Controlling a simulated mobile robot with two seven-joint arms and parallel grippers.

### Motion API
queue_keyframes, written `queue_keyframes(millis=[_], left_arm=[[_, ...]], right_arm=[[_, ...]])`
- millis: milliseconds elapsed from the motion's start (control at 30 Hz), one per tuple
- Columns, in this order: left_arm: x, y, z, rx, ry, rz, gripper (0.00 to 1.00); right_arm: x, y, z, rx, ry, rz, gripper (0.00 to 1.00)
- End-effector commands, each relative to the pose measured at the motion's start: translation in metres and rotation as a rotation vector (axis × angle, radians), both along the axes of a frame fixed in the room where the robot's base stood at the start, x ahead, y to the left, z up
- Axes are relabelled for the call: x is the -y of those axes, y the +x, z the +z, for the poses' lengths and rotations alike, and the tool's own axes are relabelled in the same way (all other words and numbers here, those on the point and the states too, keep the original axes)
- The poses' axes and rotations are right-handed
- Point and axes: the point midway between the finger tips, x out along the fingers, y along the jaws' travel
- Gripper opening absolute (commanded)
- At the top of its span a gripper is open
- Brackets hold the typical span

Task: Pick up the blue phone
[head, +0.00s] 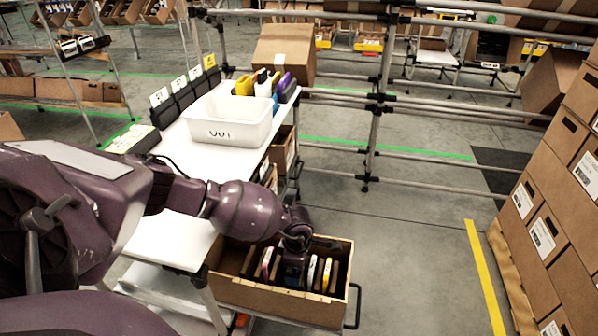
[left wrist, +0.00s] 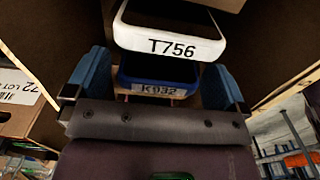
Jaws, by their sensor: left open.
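The blue phone (left wrist: 158,72), with a grey label reading about K032, lies between the two blue fingers of my left gripper (left wrist: 156,68) in the left wrist view. The fingers stand apart on either side of it, with dark gaps, so it is not clamped. A white phone (left wrist: 170,35) labelled T756 is just beyond it. In the head view my left gripper (head: 294,262) reaches down into an open brown carton (head: 275,298) holding several phones on edge. My right gripper is not in view.
Inside the carton, a pink-edged phone (head: 267,263) is left of my gripper and a yellow phone (head: 326,275) is right of it. A white tote (head: 230,115) stands on the white table (head: 183,240). Stacked cartons (head: 560,220) are at right; the floor between is clear.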

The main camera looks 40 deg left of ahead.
Motion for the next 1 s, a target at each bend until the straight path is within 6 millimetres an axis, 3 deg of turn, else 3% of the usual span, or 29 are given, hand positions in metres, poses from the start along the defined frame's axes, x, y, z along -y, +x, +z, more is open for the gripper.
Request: queue_keyframes(millis=[67,300,367,600,733,1000], left_arm=[[0.0,0.001,0.002,0.002,0.0,0.0,0.98],[0.0,0.001,0.001,0.002,0.0,0.0,0.62],[0.0,0.001,0.002,0.002,0.0,0.0,0.56],[0.0,0.001,0.003,0.003,-0.001,0.0,0.56],[0.0,0.002,0.015,0.007,0.0,0.0,0.56],[0.0,0.005,0.076,0.019,0.001,0.0,0.56]], right_arm=[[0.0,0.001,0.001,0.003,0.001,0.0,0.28],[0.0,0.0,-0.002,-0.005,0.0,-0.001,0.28],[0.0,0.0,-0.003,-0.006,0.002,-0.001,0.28],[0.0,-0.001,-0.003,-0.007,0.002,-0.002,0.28],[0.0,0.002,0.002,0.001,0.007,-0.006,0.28],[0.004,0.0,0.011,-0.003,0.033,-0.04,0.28]])
